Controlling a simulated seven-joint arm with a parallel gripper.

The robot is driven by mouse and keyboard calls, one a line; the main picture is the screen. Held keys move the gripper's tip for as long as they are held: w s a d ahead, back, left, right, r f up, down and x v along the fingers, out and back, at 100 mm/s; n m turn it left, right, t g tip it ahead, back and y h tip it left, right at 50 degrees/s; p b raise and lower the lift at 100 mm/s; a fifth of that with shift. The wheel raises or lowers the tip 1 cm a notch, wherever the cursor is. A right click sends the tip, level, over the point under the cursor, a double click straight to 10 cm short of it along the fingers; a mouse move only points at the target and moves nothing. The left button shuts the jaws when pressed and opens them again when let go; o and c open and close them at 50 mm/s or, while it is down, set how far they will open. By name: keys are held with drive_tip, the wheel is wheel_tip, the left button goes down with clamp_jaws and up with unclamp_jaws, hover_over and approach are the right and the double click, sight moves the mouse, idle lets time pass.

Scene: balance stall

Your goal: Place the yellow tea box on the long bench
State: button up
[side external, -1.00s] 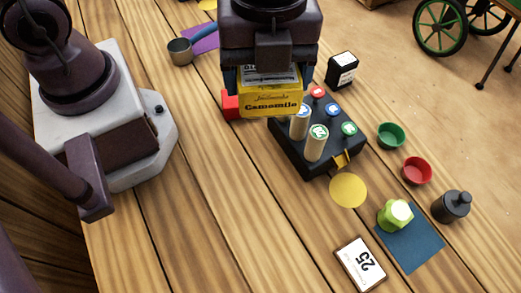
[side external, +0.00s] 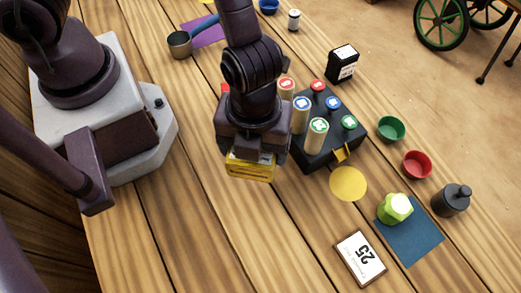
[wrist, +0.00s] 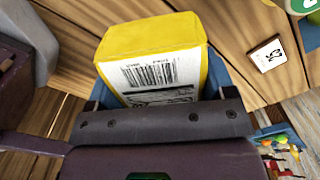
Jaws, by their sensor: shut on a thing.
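The yellow tea box (side external: 250,168) is held in my gripper (side external: 251,152), just left of the black peg block in the side view. My gripper is shut on it, and its lower part sticks out below the fingers. In the wrist view the tea box (wrist: 152,62) shows a white label with a barcode between the blue finger pads. The wooden plank surface (side external: 215,235) lies under it. I cannot tell the exact gap between box and planks.
The black block (side external: 318,158) with several coloured-top pegs stands close on the right. The planks at front left are clear.

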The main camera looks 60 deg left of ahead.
drive_tip(key=shift+f, duration=0.1)
drive_tip(key=shift+f, duration=4.8)
drive_tip(key=shift+f, duration=0.15)
drive_tip(key=o, duration=0.9)
